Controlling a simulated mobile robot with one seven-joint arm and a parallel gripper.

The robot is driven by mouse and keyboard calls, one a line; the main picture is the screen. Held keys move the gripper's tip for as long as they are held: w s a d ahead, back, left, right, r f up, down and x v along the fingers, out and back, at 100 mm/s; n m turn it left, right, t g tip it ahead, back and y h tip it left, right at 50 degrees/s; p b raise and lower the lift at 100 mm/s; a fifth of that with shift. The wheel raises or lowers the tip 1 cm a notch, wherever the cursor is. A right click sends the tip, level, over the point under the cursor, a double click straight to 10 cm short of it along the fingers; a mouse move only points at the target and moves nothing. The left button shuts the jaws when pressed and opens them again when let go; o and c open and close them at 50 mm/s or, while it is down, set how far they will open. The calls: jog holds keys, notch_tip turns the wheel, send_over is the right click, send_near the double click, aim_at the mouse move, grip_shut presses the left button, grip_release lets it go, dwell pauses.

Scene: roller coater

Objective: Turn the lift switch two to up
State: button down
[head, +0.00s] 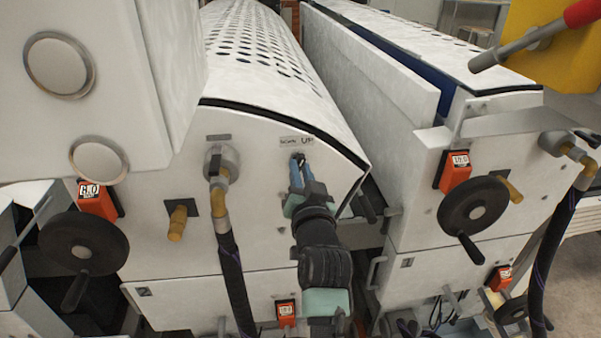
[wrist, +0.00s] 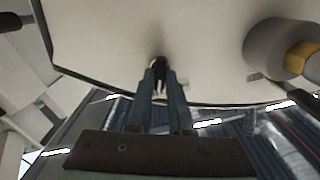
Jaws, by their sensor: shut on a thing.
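The lift switch (head: 299,158) is a small dark knob on the white end panel, below a label (head: 297,141) on which "UP" can be read at the right. My gripper (head: 301,172) reaches up to the knob from below, with its blue fingers closed around it. In the wrist view the dark knob (wrist: 160,66) shows between the two fingertips (wrist: 159,80), which are nearly together. The fingers hide part of the knob, so its exact turn angle is hard to tell.
A hose fitting (head: 220,165) with a black hose stands just left of the switch. Handwheels (head: 80,247) (head: 474,206) stick out at the left and right. A yellow-brown knob (head: 178,222) and a red-handled lever (head: 540,35) are also near.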

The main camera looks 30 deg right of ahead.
jog(key=shift+m, duration=0.6)
jog(key=c, duration=0.8)
grip_release()
jog(key=b+v, duration=0.4)
jog(key=v, duration=0.9)
